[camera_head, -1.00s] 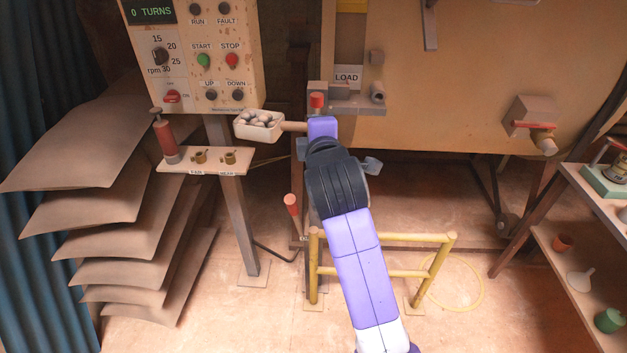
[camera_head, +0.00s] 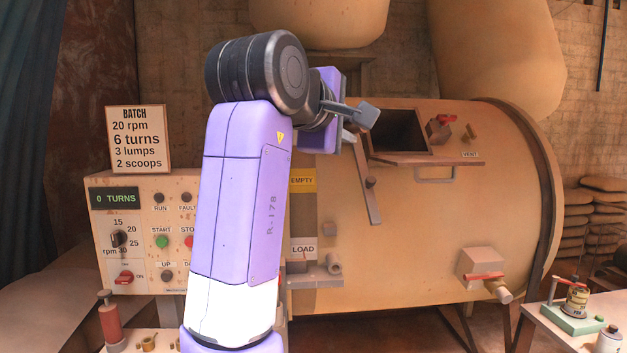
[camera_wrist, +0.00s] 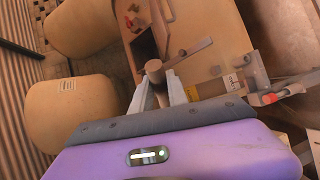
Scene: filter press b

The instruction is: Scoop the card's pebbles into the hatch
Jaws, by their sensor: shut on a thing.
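My gripper (camera_wrist: 160,88) is shut on a brown cylindrical handle, probably the scoop's handle (camera_wrist: 154,68). In the head view my gripper (camera_head: 357,115) is raised at the upper left of the open hatch (camera_head: 398,130) in the tan drum. The dark hatch opening also shows in the wrist view (camera_wrist: 147,48), just beyond the handle. The batch card (camera_head: 138,139) reads 20 rpm, 6 turns, 3 lumps and 2 scoops.
The hatch door (camera_head: 425,159) stands out below the opening, with a bar lever (camera_head: 362,180) at its left. A red-handled vent valve (camera_head: 440,125) is to the right. The control panel (camera_head: 140,230) reads 0 TURNS. A side table (camera_head: 560,330) stands at lower right.

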